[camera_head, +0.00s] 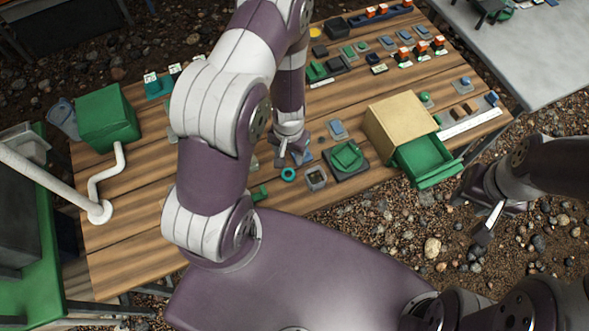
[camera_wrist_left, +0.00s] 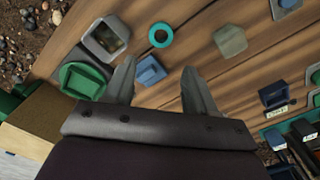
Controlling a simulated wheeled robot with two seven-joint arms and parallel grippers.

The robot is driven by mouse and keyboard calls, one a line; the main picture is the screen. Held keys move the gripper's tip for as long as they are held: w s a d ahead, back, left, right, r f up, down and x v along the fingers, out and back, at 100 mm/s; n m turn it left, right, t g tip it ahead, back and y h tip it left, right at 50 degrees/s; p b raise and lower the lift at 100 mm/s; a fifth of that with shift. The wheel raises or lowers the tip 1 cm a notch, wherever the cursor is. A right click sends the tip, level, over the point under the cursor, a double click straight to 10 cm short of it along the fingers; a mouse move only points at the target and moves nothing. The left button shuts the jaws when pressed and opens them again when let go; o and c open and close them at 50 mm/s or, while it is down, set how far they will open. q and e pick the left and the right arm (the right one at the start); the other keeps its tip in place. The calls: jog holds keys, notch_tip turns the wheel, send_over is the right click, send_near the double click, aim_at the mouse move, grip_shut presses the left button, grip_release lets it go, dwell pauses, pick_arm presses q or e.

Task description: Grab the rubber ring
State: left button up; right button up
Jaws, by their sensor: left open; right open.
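The rubber ring is a small teal ring (camera_head: 288,174) lying flat on the wooden table in the head view, near its front edge. In the left wrist view the teal ring (camera_wrist_left: 160,35) lies beyond my fingertips, a little left of the middle between them. My left gripper (camera_head: 292,150) is above the table just behind the ring; in the wrist view its two fingers (camera_wrist_left: 158,75) are apart, with nothing held. A small blue block (camera_wrist_left: 150,70) shows between the fingers, close to the left one. My right gripper (camera_head: 485,215) is open and empty, off the table's right side above the gravel.
A grey square cup (camera_head: 316,178) stands right of the ring, and a green tray (camera_head: 346,157) lies beyond it. A tan box with an open green drawer (camera_head: 428,158) stands at the right. A green box with a white crank (camera_head: 107,117) stands at the left.

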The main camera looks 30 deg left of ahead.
aim_at(288, 175)
pick_arm(q)
jog(key=f+b, duration=0.1)
jog(key=f, duration=0.2)
jog(key=s+f, duration=0.1)
jog(key=f, duration=0.2)
jog(key=f+b, duration=0.1)
jog(key=f, duration=0.2)
jog(key=shift+s+f+b, duration=0.2)
jog(key=shift+f+b, duration=0.15)
jog(key=shift+f, duration=0.25)
jog(key=shift+w, duration=0.15)
pick_arm(e)
notch_tip(288, 175, down, 4)
jog(key=shift+w+a, duration=0.1)
jog(key=shift+a, duration=0.05)
pick_arm(q)
jog(key=c, duration=0.8)
